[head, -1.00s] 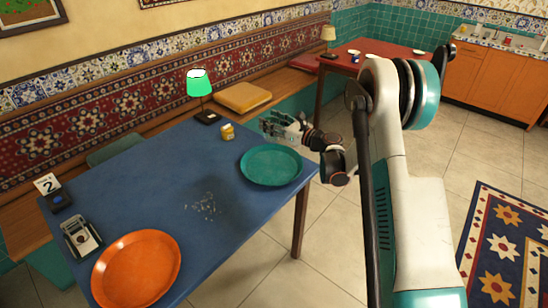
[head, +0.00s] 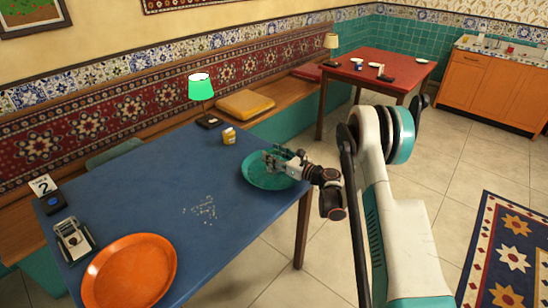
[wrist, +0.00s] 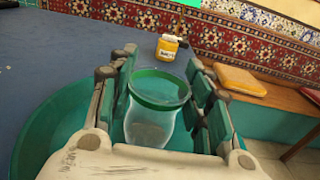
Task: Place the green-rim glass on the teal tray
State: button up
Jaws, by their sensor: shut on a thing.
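The teal tray (head: 256,181) lies at the right end of the blue table. My gripper (head: 280,160) is low over the tray, reaching in from the right. In the wrist view my gripper (wrist: 160,95) is shut on the green-rim glass (wrist: 150,122), a clear glass with a green band at its mouth. The glass stands about upright between the fingers. The tray's curved rim (wrist: 32,125) shows to the left of the fingers. The glass's base is hidden by the gripper, so I cannot tell whether it touches the tray.
A yellow jar (head: 229,135) and a green-shaded lamp (head: 201,88) stand beyond the tray. An orange tray (head: 130,272) lies at the near left. White crumbs (head: 204,208) lie mid-table; the blue surface around them is clear. A red table (head: 380,66) stands behind.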

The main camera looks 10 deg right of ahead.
jog(key=o, duration=1.1)
jog(key=shift+s+d+r, duration=0.1)
jog(key=p+v, duration=0.2)
jog(key=v, duration=0.9)
jog(key=shift+s+d, duration=0.2)
jog(key=shift+s, duration=0.15)
